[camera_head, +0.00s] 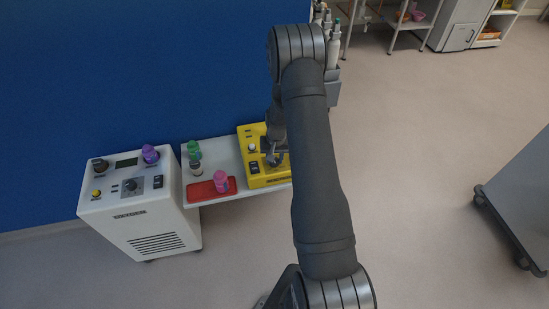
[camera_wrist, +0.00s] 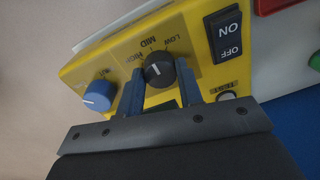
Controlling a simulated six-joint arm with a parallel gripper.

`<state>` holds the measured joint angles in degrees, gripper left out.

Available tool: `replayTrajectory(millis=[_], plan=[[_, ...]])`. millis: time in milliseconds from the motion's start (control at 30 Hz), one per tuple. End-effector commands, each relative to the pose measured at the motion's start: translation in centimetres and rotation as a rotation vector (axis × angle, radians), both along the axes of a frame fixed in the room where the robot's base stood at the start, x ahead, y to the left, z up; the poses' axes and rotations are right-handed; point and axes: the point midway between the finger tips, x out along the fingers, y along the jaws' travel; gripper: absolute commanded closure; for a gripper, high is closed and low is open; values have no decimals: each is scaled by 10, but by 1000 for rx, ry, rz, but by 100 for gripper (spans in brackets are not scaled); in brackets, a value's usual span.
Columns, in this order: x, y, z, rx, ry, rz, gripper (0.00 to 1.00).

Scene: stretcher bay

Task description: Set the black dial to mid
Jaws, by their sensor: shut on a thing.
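The yellow device (camera_head: 258,177) sits at the right end of the white shelf. My gripper (camera_head: 272,157) is over it, its fingers partly hidden by my arm. In the wrist view, the yellow panel (camera_wrist: 112,62) has a black dial (camera_wrist: 158,75) with LOW, MID and HIGH printed around it. My gripper (camera_wrist: 160,68) is shut on the black dial, one finger on each side. The dial's short white mark appears to point toward MID.
Close to the dial are a blue knob (camera_wrist: 98,96) and a black ON/OFF switch (camera_wrist: 228,35). On the shelf (camera_head: 227,152), a red tray (camera_head: 205,191) holds a pink-topped item (camera_head: 221,181); a green-topped item (camera_head: 194,149) stands behind. A white console (camera_head: 150,222) stands left.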

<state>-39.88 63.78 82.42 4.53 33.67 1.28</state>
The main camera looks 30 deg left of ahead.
Motion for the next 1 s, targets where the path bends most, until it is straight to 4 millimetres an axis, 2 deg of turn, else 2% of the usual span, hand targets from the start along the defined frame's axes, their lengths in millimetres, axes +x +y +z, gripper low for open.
replayTrajectory(millis=[500, 533, 600, 633, 1000], plan=[[0, 0, 0, 1, -1, -20, 90], [0, 0, 0, 1, -1, -20, 61], [0, 0, 0, 1, -1, -20, 47], [0, 0, 0, 1, -1, -20, 45], [1, 0, 6, 1, -1, -19, 45]])
